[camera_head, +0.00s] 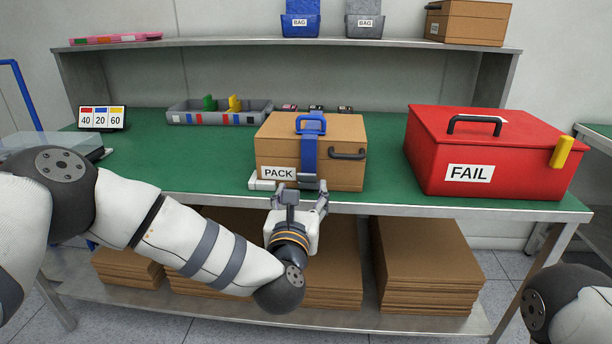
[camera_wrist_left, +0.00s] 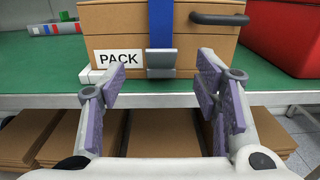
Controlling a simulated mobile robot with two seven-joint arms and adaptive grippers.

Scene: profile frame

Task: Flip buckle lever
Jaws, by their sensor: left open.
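A brown box labelled PACK (camera_head: 337,134) stands on the green table. A blue strap (camera_head: 309,155) runs over its top and down its front. A grey buckle lever (camera_wrist_left: 161,60) sits at the low end of the strap in the left wrist view, near the table edge. My left gripper (camera_head: 301,190) is open and empty in front of the box, just below the buckle. In the left wrist view its two fingers (camera_wrist_left: 160,95) are spread to either side of the lever, apart from it. My right gripper is out of frame; only part of that arm shows at the lower right.
A red FAIL box (camera_head: 475,150) stands on the right of the green table (camera_head: 375,185). A grey bin (camera_head: 190,116) and a number display (camera_head: 102,118) stand at the back left. A shelf (camera_head: 270,41) runs above. Stacked cardboard (camera_head: 425,260) lies below.

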